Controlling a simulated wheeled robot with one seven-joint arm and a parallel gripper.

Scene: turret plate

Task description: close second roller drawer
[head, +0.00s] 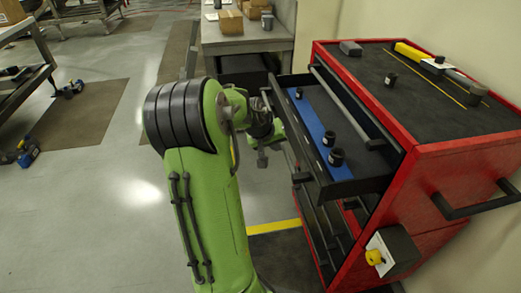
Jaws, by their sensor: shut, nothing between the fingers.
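The red roller cabinet (440,180) stands at the right with a black top. One drawer (355,187) near its top is pulled out to the left, towards my arm. A blue strip (315,128) and several small black cylinders lie inside it. My gripper (264,150) is beside the outer face of this drawer, small and partly hidden by my green arm. It is shut and holds nothing. I cannot tell whether it touches the drawer front. The lower drawers (325,235) are partly hidden beneath the open one.
Yellow and grey tools (425,58) lie on the cabinet top. A side handle (475,208) and a grey box with a yellow knob (393,252) stick out from the cabinet. A bench with cardboard boxes (231,21) stands behind. The floor at left is mostly clear.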

